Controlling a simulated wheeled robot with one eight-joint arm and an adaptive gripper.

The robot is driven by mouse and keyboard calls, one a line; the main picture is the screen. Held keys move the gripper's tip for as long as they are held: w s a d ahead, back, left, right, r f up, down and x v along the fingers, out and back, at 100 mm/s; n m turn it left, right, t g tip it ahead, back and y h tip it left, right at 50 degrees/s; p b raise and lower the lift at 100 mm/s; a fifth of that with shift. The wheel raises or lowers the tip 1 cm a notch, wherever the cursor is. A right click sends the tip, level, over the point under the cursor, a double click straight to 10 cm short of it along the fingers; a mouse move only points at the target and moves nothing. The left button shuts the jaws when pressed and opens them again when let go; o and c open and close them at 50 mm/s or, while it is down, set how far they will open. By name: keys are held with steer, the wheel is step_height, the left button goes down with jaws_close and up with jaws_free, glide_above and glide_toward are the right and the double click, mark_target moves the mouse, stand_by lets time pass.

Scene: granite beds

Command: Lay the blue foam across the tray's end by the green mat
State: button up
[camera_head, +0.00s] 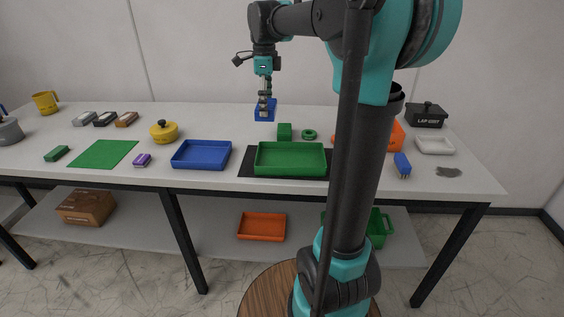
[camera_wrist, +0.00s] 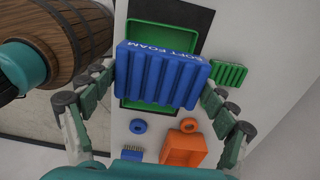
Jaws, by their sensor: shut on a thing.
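My gripper (camera_head: 265,103) is shut on the blue foam (camera_head: 271,112), toward the back of the table. In the wrist view the foam (camera_wrist: 160,74) is a ribbed blue block lettered "SOFT FOAM", between the fingers of my gripper (camera_wrist: 160,88). The green tray (camera_head: 290,172) looks empty and stands on a black mat, in front and right of the foam. The wrist view shows the green tray (camera_wrist: 140,27) partly hidden behind the foam. A blue tray (camera_head: 201,166), also empty, stands left of it. The flat green mat (camera_head: 104,154) lies farther left, beyond a purple brush.
A green block (camera_head: 285,131) and a green ring (camera_head: 309,134) stand behind the green tray. A yellow pot (camera_head: 164,132) stands behind the purple brush (camera_head: 142,160). An orange container (camera_wrist: 183,150) and blue brush (camera_head: 403,164) lie to the right. My arm hides part of the table.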

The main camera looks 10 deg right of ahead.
mark_target(268, 161)
step_height(268, 161, down, 18)
steer(key=shift+r, duration=0.1)
stand_by(0.4)
steer(key=shift+f, duration=0.2)
steer(key=o, duration=0.7)
step_height(268, 161, up, 12)
steer(key=shift+r, duration=0.15)
